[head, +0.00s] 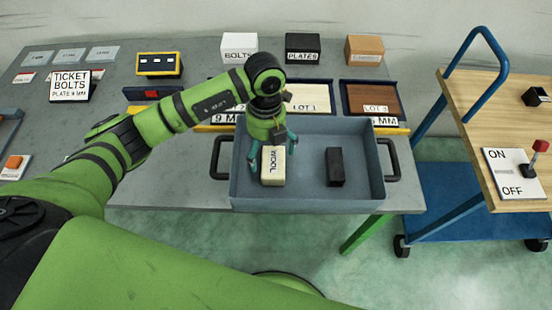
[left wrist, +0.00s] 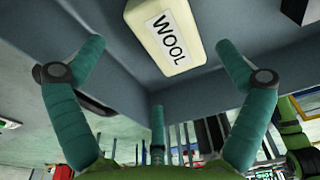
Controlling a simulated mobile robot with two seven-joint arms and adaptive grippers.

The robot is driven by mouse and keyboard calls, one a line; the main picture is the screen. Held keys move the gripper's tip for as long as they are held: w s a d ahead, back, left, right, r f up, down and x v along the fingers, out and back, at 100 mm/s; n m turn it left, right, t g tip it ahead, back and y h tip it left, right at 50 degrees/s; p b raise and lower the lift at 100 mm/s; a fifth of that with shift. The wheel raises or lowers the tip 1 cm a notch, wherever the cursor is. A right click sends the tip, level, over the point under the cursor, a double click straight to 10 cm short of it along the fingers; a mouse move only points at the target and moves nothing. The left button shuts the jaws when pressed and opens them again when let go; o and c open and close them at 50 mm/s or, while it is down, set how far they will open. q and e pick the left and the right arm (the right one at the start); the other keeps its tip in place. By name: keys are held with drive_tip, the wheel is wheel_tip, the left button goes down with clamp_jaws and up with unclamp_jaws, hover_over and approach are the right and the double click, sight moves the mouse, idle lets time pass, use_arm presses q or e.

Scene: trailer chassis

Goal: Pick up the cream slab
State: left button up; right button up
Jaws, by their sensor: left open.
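The cream slab (head: 273,166), labelled WOOL, lies in the left part of a grey-blue tray (head: 310,202). My left gripper (head: 272,150) is over the slab, its teal fingers open and spread to either side of it in the head view. In the left wrist view the slab (left wrist: 166,36) shows beyond the open fingertips (left wrist: 161,58), with a visible gap from them. I cannot tell how high the fingers are above the tray floor. My right gripper does not show.
A black block (head: 335,167) lies in the tray's right part. The tray has black side handles (head: 391,158). Behind stand the BOLTS (head: 239,47), PLATES (head: 304,47) and tan (head: 364,50) boxes. A cart with a blue handle (head: 472,40) and an ON/OFF lever panel (head: 518,174) stands right.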

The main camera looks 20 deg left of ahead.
sight(268, 161)
use_arm(q)
drive_tip(key=shift+s+d+f+p, duration=0.1)
drive_tip(key=shift+s+f+p, duration=0.15)
drive_tip(key=shift+f, duration=0.2)
drive_tip(key=shift+s+f+p, duration=0.15)
drive_tip(key=shift+f+p, duration=0.15)
drive_tip(key=shift+f, duration=0.1)
drive_tip(key=shift+w+f+p, duration=0.15)
drive_tip(key=shift+f+p, duration=0.2)
drive_tip(key=shift+f, duration=0.45)
wheel_tip(268, 161, down, 2)
drive_tip(key=shift+w+f, duration=0.1)
drive_tip(key=c, duration=1)
drive_tip(key=shift+c, duration=0.2)
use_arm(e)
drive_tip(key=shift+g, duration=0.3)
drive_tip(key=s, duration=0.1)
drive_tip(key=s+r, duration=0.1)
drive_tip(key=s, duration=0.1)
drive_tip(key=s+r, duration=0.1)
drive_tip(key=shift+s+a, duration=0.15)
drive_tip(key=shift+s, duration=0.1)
